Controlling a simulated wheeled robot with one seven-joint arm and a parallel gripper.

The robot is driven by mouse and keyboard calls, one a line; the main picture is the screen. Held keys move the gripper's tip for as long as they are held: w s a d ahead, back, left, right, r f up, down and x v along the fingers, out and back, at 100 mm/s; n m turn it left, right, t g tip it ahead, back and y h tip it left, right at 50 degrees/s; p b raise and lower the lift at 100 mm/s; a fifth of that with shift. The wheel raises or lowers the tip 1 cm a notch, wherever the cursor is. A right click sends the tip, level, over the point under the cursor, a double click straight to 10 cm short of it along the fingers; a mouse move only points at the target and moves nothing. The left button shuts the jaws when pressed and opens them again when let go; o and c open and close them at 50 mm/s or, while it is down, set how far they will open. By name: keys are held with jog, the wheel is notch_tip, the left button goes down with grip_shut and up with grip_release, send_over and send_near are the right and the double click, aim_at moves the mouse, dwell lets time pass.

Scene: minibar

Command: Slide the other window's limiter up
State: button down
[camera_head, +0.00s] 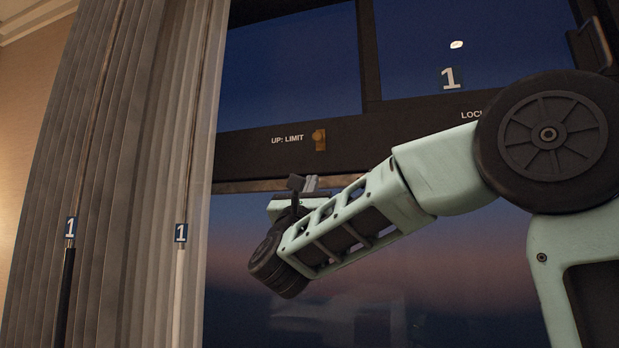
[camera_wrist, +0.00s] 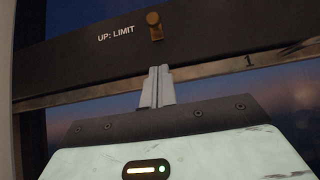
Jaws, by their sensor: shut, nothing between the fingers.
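The window limiter (camera_head: 319,139) is a small brass slider on the dark frame bar, just right of the "UP: LIMIT" label. It also shows in the wrist view (camera_wrist: 154,24), near the top. My gripper (camera_head: 311,181) is below the limiter in the head view. In the wrist view my gripper (camera_wrist: 158,72) has its two grey fingers together, pointing up toward the limiter with a gap between. It holds nothing. The window (camera_head: 290,75) above the bar shows a dark blue dusk sky.
A "LOCK" label (camera_head: 471,115) is partly hidden by my arm. The "UP: LIMIT" label (camera_wrist: 116,33) is clear.

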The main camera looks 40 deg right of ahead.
aim_at(318, 134)
jog(key=p+x, duration=0.3)
jog(key=x, duration=0.3)
jog(key=shift+a+r, duration=0.1)
jog(key=shift+r, duration=0.2)
jog(key=r+p, duration=0.3)
jog(key=shift+w+d+r, duration=0.1)
jog(key=shift+d+r, duration=0.1)
jog(key=shift+r, duration=0.25)
jog(key=shift+b, duration=0.75)
jog(key=shift+w+b, duration=0.1)
jog(key=shift+b, duration=0.6)
jog(key=r+b, duration=0.1)
jog(key=b, duration=0.1)
jog(key=shift+b, duration=0.35)
jog(key=shift+r+b, duration=0.6)
jog(key=shift+b, duration=0.25)
jog(key=shift+s+r, duration=0.2)
jog(key=shift+r, duration=0.4)
